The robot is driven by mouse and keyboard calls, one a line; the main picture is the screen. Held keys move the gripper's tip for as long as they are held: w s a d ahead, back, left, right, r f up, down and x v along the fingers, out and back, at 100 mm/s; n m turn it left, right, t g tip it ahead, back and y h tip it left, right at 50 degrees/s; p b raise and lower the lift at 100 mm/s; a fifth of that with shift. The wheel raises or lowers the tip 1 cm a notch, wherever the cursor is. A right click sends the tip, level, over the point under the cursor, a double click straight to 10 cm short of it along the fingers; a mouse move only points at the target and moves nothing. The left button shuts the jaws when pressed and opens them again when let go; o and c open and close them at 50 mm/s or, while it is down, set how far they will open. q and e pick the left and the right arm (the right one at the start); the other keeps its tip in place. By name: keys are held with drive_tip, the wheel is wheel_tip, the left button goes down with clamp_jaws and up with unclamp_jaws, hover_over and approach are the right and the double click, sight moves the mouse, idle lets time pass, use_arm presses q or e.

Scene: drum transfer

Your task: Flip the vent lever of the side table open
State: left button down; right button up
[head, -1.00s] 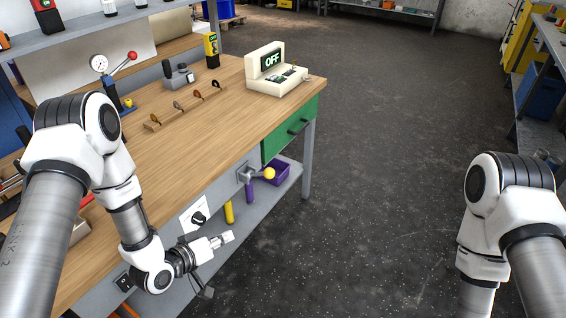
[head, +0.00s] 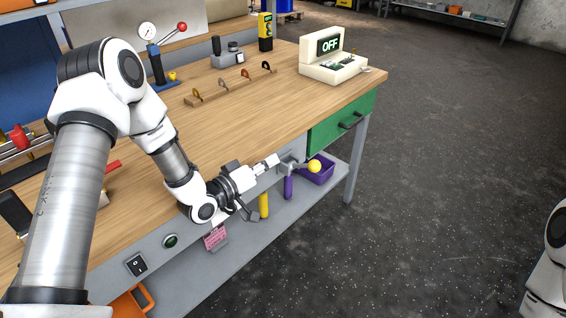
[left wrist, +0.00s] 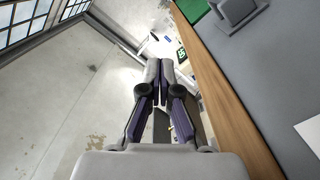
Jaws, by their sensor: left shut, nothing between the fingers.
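The vent lever, with a yellow ball knob (head: 315,166), sits on the grey front panel of the side table (head: 215,130), left of and below the green drawer. Its arm points right, toward the drawer side. My left gripper (head: 274,160) is shut and empty, just left of the lever's mount in the head view; whether they touch I cannot tell. In the left wrist view the closed fingertips (left wrist: 160,68) point along the table's wooden edge (left wrist: 225,100), and the yellow knob does not show there. My right gripper is out of view.
Below the top are a purple bin (head: 318,172) and a yellow handle (head: 264,205). An "OFF" display unit (head: 330,68) stands on top. Floor at right is clear.

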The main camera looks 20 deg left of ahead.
sight(309, 167)
use_arm(q)
drive_tip(key=w+d+f, duration=0.3)
drive_tip(key=w+d, duration=0.3)
drive_tip(key=w, duration=0.2)
drive_tip(key=shift+f+b, duration=0.2)
drive_tip(key=shift+b, duration=0.1)
drive_tip(key=shift+d+f, duration=0.1)
drive_tip(key=shift+f, duration=0.05)
drive_tip(key=shift+s+d+f+m+b, duration=0.15)
drive_tip(key=shift+d+f+m+b, duration=0.25)
drive_tip(key=shift+m, duration=0.25)
drive_tip(key=shift+s+d+f+m+b, duration=0.15)
drive_tip(key=shift+d+f+m+b, duration=0.2)
drive_tip(key=shift+f+m, duration=0.25)
wheel_tip(309, 167, down, 7)
drive_tip(key=d+m+y+b, duration=0.1)
drive_tip(key=m+b, duration=0.3)
drive_tip(key=m, duration=0.4)
drive_tip(key=shift+s+d+f+b, duration=0.15)
drive_tip(key=shift+s+f+b, duration=0.1)
drive_tip(key=shift+b, duration=0.15)
drive_tip(key=shift+s, duration=0.1)
